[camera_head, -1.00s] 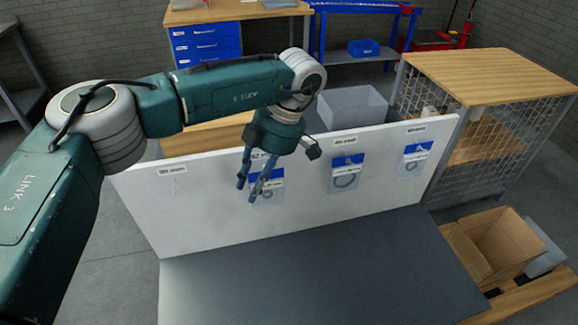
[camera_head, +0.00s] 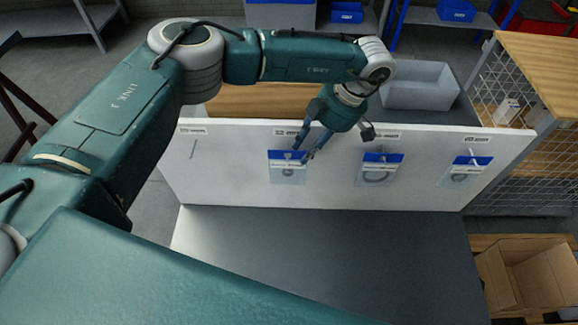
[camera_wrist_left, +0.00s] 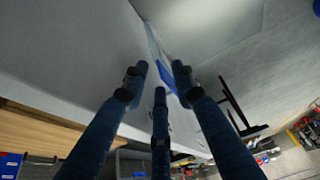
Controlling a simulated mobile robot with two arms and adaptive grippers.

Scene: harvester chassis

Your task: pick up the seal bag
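Three clear bags with blue-and-white headers hang in a row on a white panel (camera_head: 230,188). The left bag (camera_head: 288,175) and the middle bag (camera_head: 379,175) show rings inside; the right bag (camera_head: 465,172) hangs farther along. Which is the seal bag I cannot tell, as the labels are too small to read. My left gripper (camera_head: 303,150) is open at the left bag's upper edge, its fingers partly covering the header. In the left wrist view, the blue header (camera_wrist_left: 166,77) shows between the spread fingers (camera_wrist_left: 156,78). Contact cannot be told. My right gripper is out of view.
A bare hook (camera_head: 194,149) is at the panel's left end. A grey surface (camera_head: 330,260) lies clear before the panel. A grey bin (camera_head: 420,86) stands behind it. A mesh-sided cabinet (camera_head: 545,125) and an open cardboard box (camera_head: 540,280) are at the right.

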